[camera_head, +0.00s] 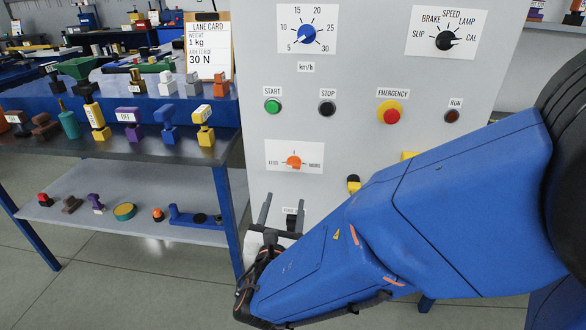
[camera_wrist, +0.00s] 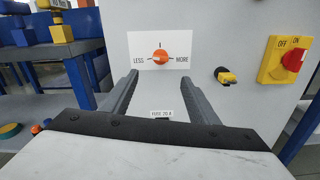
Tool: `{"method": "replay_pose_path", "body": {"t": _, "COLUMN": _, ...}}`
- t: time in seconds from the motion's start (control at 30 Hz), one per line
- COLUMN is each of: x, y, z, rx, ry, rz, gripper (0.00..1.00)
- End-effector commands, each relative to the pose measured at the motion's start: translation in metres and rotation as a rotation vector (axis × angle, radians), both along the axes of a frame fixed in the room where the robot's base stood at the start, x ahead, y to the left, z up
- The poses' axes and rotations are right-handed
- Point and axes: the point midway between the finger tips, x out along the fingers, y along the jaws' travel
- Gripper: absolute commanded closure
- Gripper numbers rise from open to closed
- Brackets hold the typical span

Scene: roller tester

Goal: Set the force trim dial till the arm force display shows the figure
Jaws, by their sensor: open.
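The orange dial (camera_head: 294,161) sits on a white LESS–MORE plate on the grey panel. In the wrist view the dial (camera_wrist: 160,58) is straight ahead, between and just beyond the fingertips, its pointer about upright. My gripper (camera_head: 283,203) is open and empty, below the dial in the head view and apart from it; its fingers (camera_wrist: 160,76) also show in the wrist view. A small label (camera_wrist: 161,113) lies low between the fingers, too small to read surely. The lane card (camera_head: 208,48) reads weight 1 kg, arm force 30 N. I cannot make out a clear force display.
The panel also carries a km/h gauge (camera_head: 307,31), a mode selector (camera_head: 446,40), a green START button (camera_head: 273,106), a STOP button (camera_head: 327,108) and a red EMERGENCY button (camera_head: 391,115). A red ON/OFF switch (camera_wrist: 293,59) is right. A loaded bench (camera_head: 120,148) stands left.

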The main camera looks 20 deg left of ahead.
Motion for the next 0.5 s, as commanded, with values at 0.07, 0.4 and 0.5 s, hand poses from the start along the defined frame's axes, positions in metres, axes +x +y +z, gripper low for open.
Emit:
{"method": "replay_pose_path", "body": {"t": 0.07, "x": 0.005, "y": 0.001, "z": 0.0, "rx": -0.001, "ry": -0.001, "rz": -0.001, "gripper": 0.45}}
{"method": "replay_pose_path", "body": {"t": 0.4, "x": 0.055, "y": 0.011, "z": -0.001, "rx": 0.0, "ry": 0.001, "rz": -0.006, "gripper": 0.45}}
{"method": "replay_pose_path", "body": {"t": 0.5, "x": 0.073, "y": 0.015, "z": 0.0, "rx": 0.001, "ry": 0.0, "rz": -0.006, "gripper": 0.45}}
